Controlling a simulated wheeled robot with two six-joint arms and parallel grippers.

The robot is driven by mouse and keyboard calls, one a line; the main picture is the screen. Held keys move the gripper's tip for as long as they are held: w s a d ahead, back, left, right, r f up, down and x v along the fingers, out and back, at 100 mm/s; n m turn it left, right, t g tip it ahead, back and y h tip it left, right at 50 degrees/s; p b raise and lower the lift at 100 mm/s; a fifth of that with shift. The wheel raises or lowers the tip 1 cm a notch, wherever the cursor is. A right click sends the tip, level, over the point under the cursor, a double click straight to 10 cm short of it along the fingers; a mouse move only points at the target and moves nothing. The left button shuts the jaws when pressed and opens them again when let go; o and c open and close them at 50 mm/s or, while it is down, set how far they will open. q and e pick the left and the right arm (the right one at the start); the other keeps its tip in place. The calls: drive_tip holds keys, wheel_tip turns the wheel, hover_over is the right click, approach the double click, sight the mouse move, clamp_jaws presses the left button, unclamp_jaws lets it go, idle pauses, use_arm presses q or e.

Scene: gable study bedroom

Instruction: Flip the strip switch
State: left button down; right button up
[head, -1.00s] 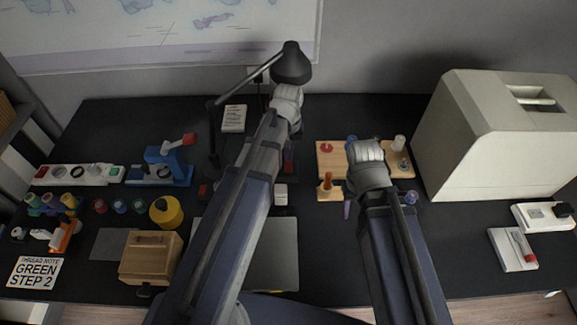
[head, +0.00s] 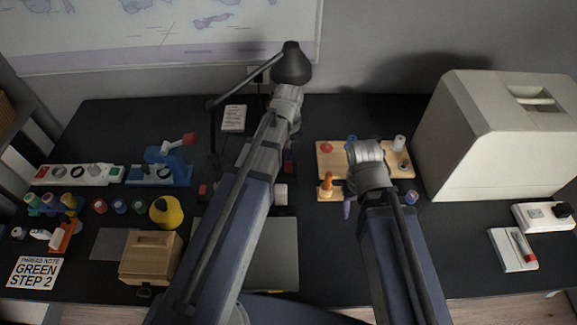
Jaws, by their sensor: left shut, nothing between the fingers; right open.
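A white power strip (head: 75,175) lies at the left of the black desk, with a red switch (head: 42,171) at its left end and round sockets along it. Whether the switch is on or off is too small to tell. My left gripper (head: 287,105) is far from it, near the lamp at the back middle; it is shut and empty, its fingertips mostly hidden by the wrist. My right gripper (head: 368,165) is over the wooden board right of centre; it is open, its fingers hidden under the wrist.
A black lamp (head: 291,66) stands close to my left wrist. A blue device with a red handle (head: 165,168) stands right of the strip. A wooden box (head: 150,258), a yellow container (head: 164,212) and spools sit in front. A large cream case (head: 480,140) fills the right.

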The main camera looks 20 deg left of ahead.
use_arm(q)
drive_tip(key=shift+f+b, duration=0.9)
drive_tip(key=shift+b, duration=0.05)
use_arm(e)
drive_tip(key=shift+f, duration=0.9)
use_arm(q)
drive_tip(key=shift+r, duration=0.1)
wheel_tip(320, 180, up, 7)
drive_tip(key=p, duration=0.7)
use_arm(e)
wheel_tip(320, 180, up, 7)
